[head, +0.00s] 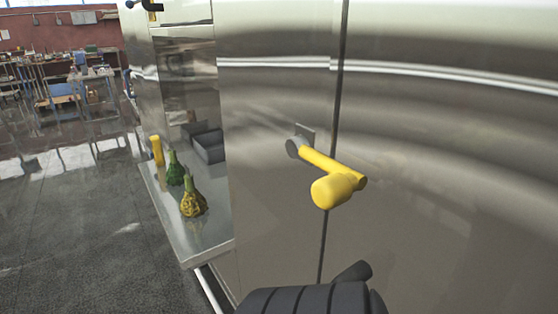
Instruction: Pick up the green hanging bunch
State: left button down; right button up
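No hanging green bunch is plain to see in the head view. A dark green, gourd-like object (175,173) with a paler upright stem stands on a steel ledge (185,244) at the left. A yellow-green, bumpy gourd-like object (193,205) with a green stem stands just in front of it. The two look close together; I cannot tell whether they touch. A dark part of my own arm shows at the bottom edge, right of the ledge and well apart from both objects. No gripper fingers show.
A yellow cylinder (157,150) and a grey open box (209,147) are also on the ledge. A large steel cabinet (440,190) fills the right, its yellow handle (334,188) sticking out. Open floor (80,220) lies left; workbenches (92,75) stand far back.

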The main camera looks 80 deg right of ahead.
aim_at(173, 177)
jog(key=z, duration=1.9)
